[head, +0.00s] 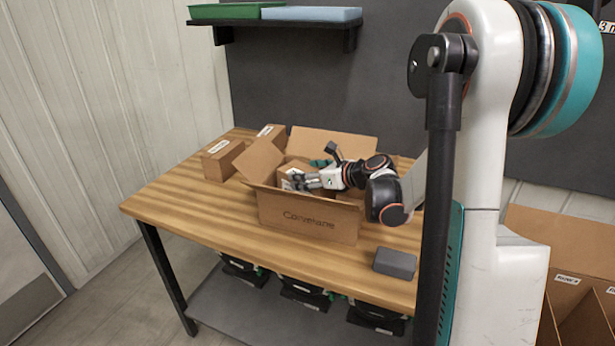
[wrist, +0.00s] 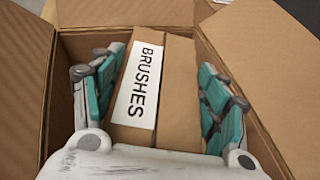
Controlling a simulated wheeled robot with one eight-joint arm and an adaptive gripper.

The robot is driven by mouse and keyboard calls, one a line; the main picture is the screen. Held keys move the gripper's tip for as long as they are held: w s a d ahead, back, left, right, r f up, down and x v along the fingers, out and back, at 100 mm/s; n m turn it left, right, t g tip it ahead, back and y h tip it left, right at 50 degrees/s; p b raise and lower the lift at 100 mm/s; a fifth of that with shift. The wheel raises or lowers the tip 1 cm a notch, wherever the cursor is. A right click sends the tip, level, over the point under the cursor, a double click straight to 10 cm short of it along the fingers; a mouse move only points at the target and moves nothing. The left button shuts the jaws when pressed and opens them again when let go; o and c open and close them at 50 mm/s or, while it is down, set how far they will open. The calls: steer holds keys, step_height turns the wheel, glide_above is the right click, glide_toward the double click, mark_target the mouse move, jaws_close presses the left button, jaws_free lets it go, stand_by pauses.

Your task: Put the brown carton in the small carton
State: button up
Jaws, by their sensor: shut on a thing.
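The brown carton (wrist: 180,92) carries a white label reading BRUSHES in the wrist view. My gripper (wrist: 160,72) is shut on it, with a teal-padded finger on each side. The small carton (head: 305,218) is an open cardboard box with raised flaps and printed lettering on its front, standing on the table. In the head view my gripper (head: 292,181) reaches into its opening from the right, and the held carton shows partly there. In the wrist view the small carton's wall (wrist: 24,85) surrounds the held carton. Whether the held carton touches the floor is hidden.
Two labelled closed boxes stand behind and left of the small carton, one nearer (head: 222,160) and one farther back (head: 270,133). A grey block (head: 395,263) lies near the table's front right edge. The front left of the wooden table (head: 190,205) is clear.

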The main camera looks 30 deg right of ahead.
steer(key=shift+f+b, duration=0.4)
steer(key=shift+f, duration=0.15)
steer(key=o, duration=1.5)
